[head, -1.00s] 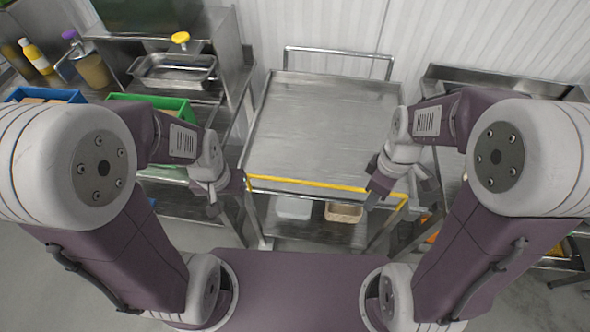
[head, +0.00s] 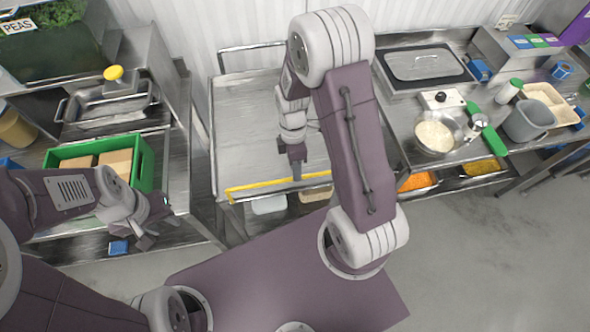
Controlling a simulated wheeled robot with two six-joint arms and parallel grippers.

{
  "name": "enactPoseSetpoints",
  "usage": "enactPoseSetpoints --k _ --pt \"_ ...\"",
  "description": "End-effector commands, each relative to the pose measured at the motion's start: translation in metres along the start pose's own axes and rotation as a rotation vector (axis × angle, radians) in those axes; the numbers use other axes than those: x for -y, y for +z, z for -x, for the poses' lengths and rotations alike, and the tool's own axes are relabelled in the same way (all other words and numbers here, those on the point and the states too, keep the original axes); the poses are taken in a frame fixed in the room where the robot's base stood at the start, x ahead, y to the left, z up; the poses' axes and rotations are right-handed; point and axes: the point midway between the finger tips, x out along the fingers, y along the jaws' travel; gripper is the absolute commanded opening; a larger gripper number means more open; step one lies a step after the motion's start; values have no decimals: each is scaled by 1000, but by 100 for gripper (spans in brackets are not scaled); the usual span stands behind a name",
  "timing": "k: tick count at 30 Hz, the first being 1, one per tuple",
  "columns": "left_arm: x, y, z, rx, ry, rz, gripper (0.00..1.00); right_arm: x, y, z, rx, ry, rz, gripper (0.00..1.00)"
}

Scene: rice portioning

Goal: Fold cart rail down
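The steel cart (head: 245,120) stands in front of me with a flat, bare top. Its yellow rail (head: 262,187) runs along the cart's near edge, roughly level with the top. My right gripper (head: 297,172) points down at the right part of this rail, very close to it. I cannot tell whether it touches the rail or how its fingers stand. My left gripper (head: 155,228) is left of the cart, apart from the rail, with its fingers parted and nothing seen between them.
A left shelf unit holds a green crate (head: 146,165) with brown boxes and a steel tray (head: 105,105). Open floor (head: 470,235) lies at lower right.

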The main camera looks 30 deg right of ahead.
Motion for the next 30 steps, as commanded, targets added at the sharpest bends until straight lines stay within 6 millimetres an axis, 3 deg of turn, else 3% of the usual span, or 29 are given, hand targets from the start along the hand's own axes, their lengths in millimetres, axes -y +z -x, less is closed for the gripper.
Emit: enactPoseSetpoints --k 5,12,13,16,17,30 --pt "0 0 2 0 0 0 36 0 0 -18 0 -1 -1 34" --pt "0 0 2 0 0 0 36 0 0 -20 -1 1 -1 34" --pt "0 0 2 0 0 0 36 0 0 -20 -1 1 -1 32" --pt "0 0 2 0 0 0 36 0 0 -20 0 1 -1 4" --pt "0 0 2 0 0 0 36 0 0 -20 -1 1 -1 0" --pt "0 0 2 0 0 0 36 0 0 -19 0 1 -1 0"
